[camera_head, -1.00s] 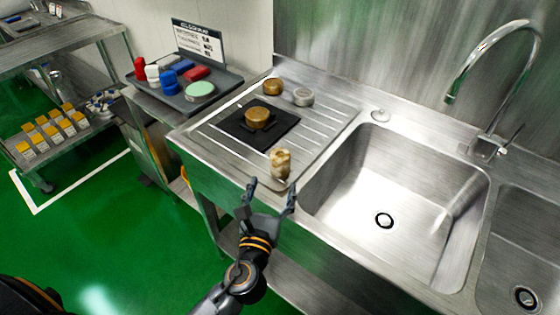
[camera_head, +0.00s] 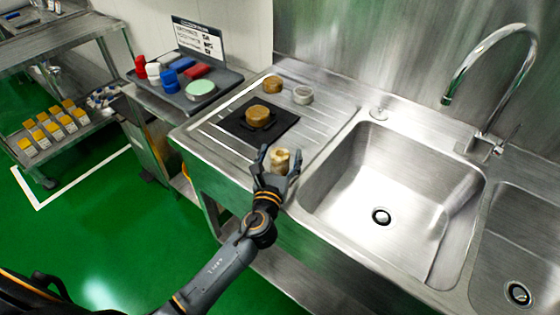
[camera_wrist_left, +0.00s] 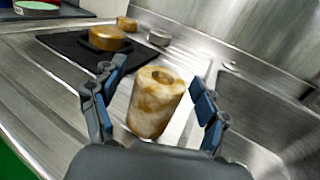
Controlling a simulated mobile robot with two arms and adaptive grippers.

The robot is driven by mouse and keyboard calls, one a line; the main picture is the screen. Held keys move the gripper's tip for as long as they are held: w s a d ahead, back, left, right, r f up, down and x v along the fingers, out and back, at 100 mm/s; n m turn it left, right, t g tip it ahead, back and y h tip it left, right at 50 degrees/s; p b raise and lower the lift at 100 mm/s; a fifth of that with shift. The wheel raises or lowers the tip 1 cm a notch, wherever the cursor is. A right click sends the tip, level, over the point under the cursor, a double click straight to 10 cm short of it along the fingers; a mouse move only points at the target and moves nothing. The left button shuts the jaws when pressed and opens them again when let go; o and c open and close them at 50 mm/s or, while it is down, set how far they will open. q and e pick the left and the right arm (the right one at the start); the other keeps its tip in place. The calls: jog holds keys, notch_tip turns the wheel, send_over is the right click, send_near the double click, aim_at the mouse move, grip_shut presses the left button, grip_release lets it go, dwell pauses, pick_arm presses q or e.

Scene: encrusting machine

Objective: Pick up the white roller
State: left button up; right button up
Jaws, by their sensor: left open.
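The white roller (camera_head: 280,163) is a cream-white cylinder with brown stains and a hole in its top. It stands upright on the sink's drainboard near the front edge. In the left wrist view the roller (camera_wrist_left: 155,104) is between the two fingers, with a gap on each side. My left gripper (camera_head: 281,155) is open around it and partly hides its lower part in the head view. My right gripper is not in view.
Behind the roller, a black mat (camera_head: 236,123) bears a brown round part (camera_head: 258,115). Another brown part (camera_head: 273,84) and a silver part (camera_head: 302,95) are farther back. The sink basin (camera_head: 400,190) is to the right. A grey tray (camera_head: 226,83) with coloured parts is at the upper left.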

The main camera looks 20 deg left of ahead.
pick_arm(q)
jog(key=c, duration=1.3)
jog(key=shift+c, duration=0.2)
jog(key=shift+r, duration=0.15)
